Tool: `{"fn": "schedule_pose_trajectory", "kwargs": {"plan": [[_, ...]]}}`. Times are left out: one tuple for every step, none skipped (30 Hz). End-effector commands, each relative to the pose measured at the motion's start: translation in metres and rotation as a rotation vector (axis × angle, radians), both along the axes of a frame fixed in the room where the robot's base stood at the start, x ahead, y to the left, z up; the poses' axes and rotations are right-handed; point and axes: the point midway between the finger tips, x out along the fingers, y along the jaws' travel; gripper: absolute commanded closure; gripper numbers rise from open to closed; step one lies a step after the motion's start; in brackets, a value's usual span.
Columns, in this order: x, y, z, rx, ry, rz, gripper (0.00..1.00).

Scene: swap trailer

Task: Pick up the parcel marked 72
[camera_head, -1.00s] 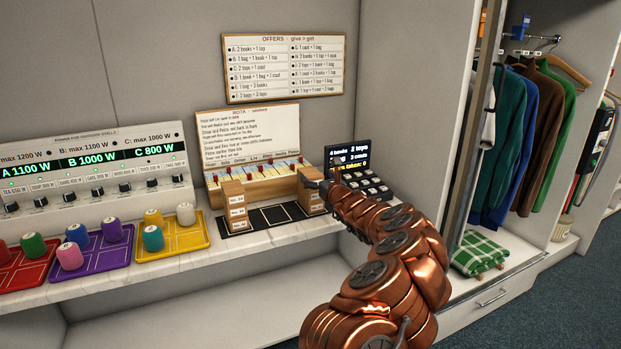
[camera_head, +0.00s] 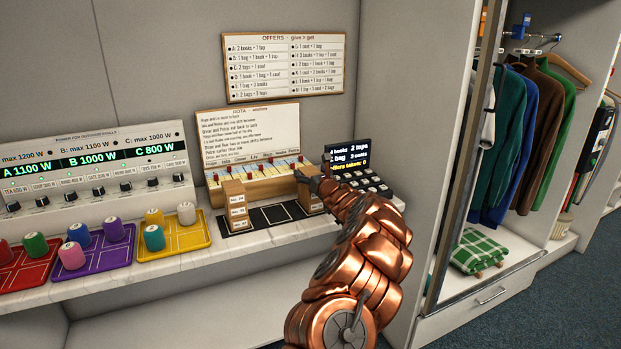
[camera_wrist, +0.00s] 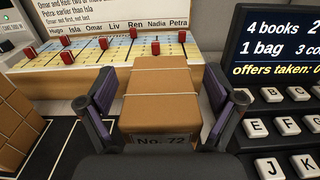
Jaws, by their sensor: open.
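The parcel marked No. 72 (camera_wrist: 160,105) is a brown box tied with pale string. Its label faces me at the lower edge of the wrist view. My gripper (camera_wrist: 160,93) is open, with one finger on each side of this parcel and nothing gripped. A narrow gap shows at the fingers; contact cannot be told. In the head view my gripper (camera_head: 313,171) is at the top of the right-hand brown parcel stack (camera_head: 308,203), which my arm partly hides.
Another stack of parcels (camera_head: 236,208) stands left on the black marked mat (camera_head: 268,217). The sloped rota board (camera_head: 250,135) with red sliders is close behind. A keypad with display (camera_head: 352,158) is close at the right.

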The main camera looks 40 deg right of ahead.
Motion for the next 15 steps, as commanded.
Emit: {"fn": "schedule_pose_trajectory", "kwargs": {"plan": [[-0.0001, -0.0001, 0.0001, 0.000, 0.000, 0.000, 0.08], [-0.0001, -0.0001, 0.0000, 0.000, 0.000, 0.000, 0.08], [-0.0001, -0.0001, 0.0001, 0.000, 0.000, 0.000, 0.09], [-0.0003, -0.0001, 0.0001, 0.000, 0.000, 0.000, 0.12], [-0.0003, -0.0001, 0.0001, 0.000, 0.000, 0.000, 0.16], [-0.0003, -0.0001, 0.0001, 0.000, 0.000, 0.000, 0.20], [-0.0003, -0.0001, 0.0000, 0.000, 0.000, 0.000, 0.23], [-0.0002, 0.0000, 0.0001, 0.000, 0.000, 0.000, 0.26], [-0.0002, 0.0000, 0.0002, -0.001, 0.000, 0.000, 0.30], [-0.0003, -0.0001, 0.0001, 0.000, 0.000, 0.000, 0.33], [-0.0003, -0.0001, 0.0001, -0.001, 0.000, 0.000, 0.36], [-0.0002, 0.0000, 0.0001, -0.001, 0.000, 0.000, 0.41], [-0.0002, 0.0000, 0.0001, -0.001, 0.000, 0.000, 0.44], [-0.0002, 0.0001, 0.0001, 0.000, 0.000, 0.000, 0.47], [-0.0002, 0.0000, 0.0000, 0.000, 0.000, 0.000, 0.51]]}}
